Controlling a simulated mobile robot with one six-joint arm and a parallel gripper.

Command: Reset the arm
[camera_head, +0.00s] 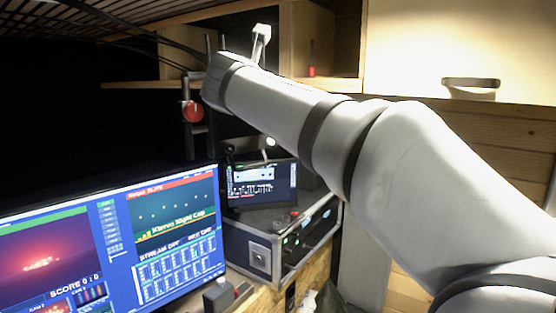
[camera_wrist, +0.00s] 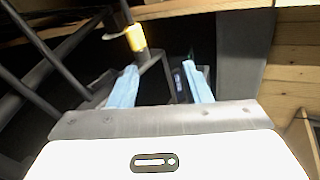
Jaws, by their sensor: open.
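My gripper (camera_wrist: 160,69) shows in the wrist view with its two pale blue fingers apart and nothing held between them. In the head view my arm reaches from the lower right up to the upper left. Its wrist end is raised in front of the shelf and above the monitors. The fingers cannot be made out clearly there.
A large monitor (camera_head: 160,229) stands at lower left. A small screen (camera_head: 262,183) sits on a black equipment case (camera_head: 262,248). A wooden shelf and a cabinet (camera_head: 450,45) are behind my arm. A yellow-banded dark post (camera_wrist: 135,38) appears beyond the fingers.

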